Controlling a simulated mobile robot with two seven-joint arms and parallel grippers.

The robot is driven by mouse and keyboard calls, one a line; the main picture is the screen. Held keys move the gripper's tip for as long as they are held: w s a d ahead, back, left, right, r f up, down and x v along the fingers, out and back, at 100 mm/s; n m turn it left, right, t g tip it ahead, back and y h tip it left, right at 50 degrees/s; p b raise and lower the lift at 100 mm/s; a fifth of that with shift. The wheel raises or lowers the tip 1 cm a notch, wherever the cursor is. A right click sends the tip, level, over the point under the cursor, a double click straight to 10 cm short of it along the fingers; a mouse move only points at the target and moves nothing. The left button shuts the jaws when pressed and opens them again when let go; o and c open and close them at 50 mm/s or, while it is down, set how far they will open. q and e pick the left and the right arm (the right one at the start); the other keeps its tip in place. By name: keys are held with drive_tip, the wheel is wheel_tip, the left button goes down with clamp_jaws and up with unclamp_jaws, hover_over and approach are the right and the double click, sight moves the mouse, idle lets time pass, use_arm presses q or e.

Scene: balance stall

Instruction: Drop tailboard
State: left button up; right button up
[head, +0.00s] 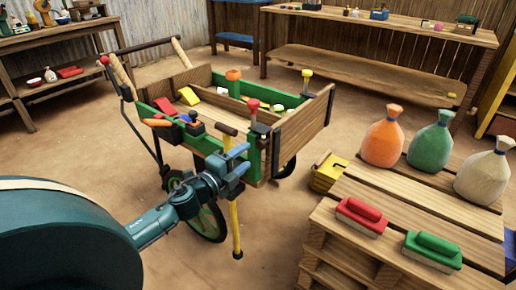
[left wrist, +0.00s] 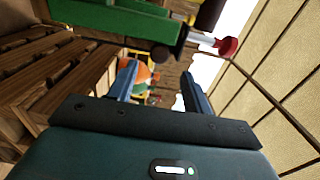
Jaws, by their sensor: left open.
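The cart (head: 190,118) has green rails and wooden boards. Its tailboard (head: 310,115), a wooden panel with dark edges, stands upright at the right end. A red-knobbed pin (head: 253,106) stands at the near corner by the tailboard, and a yellow-knobbed pin (head: 306,74) at the far corner. My left gripper (head: 238,160), with blue fingers, is open and empty just outside the near corner, below the red knob. In the left wrist view, the open fingers (left wrist: 160,85) show below a green rail (left wrist: 110,18) and the red knob (left wrist: 229,47). My right gripper is not in view.
A slatted wooden stand (head: 400,215) at right holds three sacks and red and green brushes. A yellow box (head: 328,172) stands between it and the cart. A yellow leg (head: 236,225) props the cart's near side. Workbenches line the back; floor behind the cart is clear.

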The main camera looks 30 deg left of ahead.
sight(259, 146)
use_arm(q)
drive_tip(key=w, duration=0.7)
drive_tip(key=shift+d, duration=0.25)
drive_tip(key=shift+c, duration=0.5)
clamp_jaws()
